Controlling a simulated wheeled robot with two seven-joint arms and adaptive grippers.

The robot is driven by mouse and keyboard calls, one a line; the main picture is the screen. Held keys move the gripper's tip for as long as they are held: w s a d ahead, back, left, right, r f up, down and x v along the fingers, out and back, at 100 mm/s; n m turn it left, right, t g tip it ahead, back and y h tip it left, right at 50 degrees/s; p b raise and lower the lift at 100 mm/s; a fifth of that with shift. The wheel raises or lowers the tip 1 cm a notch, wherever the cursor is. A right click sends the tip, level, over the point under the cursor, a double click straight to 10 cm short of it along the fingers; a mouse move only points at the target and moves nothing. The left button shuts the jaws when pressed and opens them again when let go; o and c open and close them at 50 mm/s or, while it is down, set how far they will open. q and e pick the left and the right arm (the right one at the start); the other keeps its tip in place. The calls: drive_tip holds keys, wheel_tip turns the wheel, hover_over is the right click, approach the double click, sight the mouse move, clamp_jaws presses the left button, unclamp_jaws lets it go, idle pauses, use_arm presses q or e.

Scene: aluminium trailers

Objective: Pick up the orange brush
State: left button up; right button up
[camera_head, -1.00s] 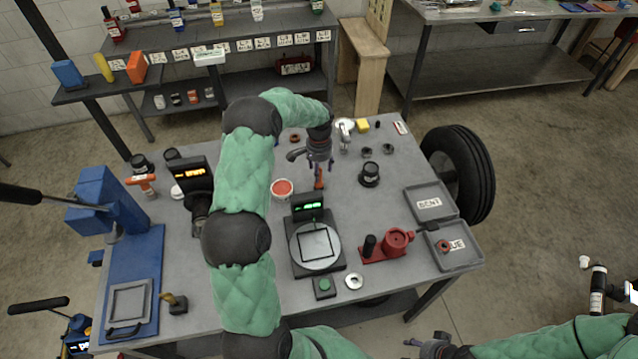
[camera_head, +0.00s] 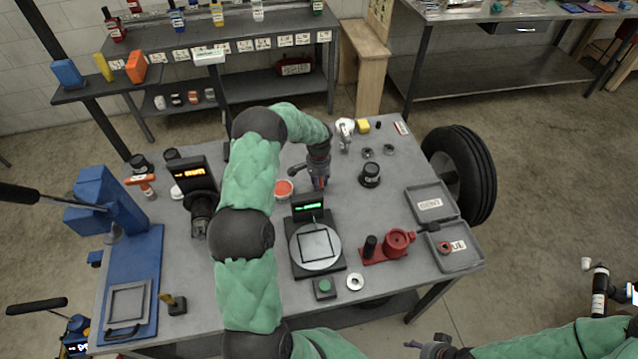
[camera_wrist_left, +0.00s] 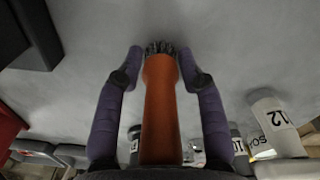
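The orange brush (camera_wrist_left: 160,115) shows large in the left wrist view, its orange handle running between the two fingers and its dark bristles at the far end. My left gripper (camera_wrist_left: 160,62) is open, with a finger on each side of the brush and narrow gaps beside the handle. In the head view my left gripper (camera_head: 319,184) points down behind the scale and mostly hides the brush. My right gripper (camera_head: 438,347) is at the bottom edge of the head view, partly cut off; its finger state is unclear.
The scale (camera_head: 316,246) with its lit display stands just in front of my left gripper. A red-topped tub (camera_head: 284,189) is to its left and a black jar (camera_head: 370,174) to its right. A red tool (camera_head: 390,246) and grey trays (camera_head: 452,247) are farther right.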

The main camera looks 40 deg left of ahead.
use_arm(q)
clamp_jaws()
drive_tip(key=shift+r, duration=0.1)
drive_tip(key=shift+r, duration=0.5)
wheel_tip(320, 180, up, 2)
drive_tip(key=shift+r, duration=0.15)
drive_tip(key=s+d+r+p, duration=0.1)
drive_tip(key=s+d+r, duration=0.5)
drive_tip(key=d+r, duration=0.3)
drive_tip(key=d, duration=0.3)
drive_tip(key=shift+d+r, duration=0.25)
drive_tip(key=shift+d, duration=0.1)
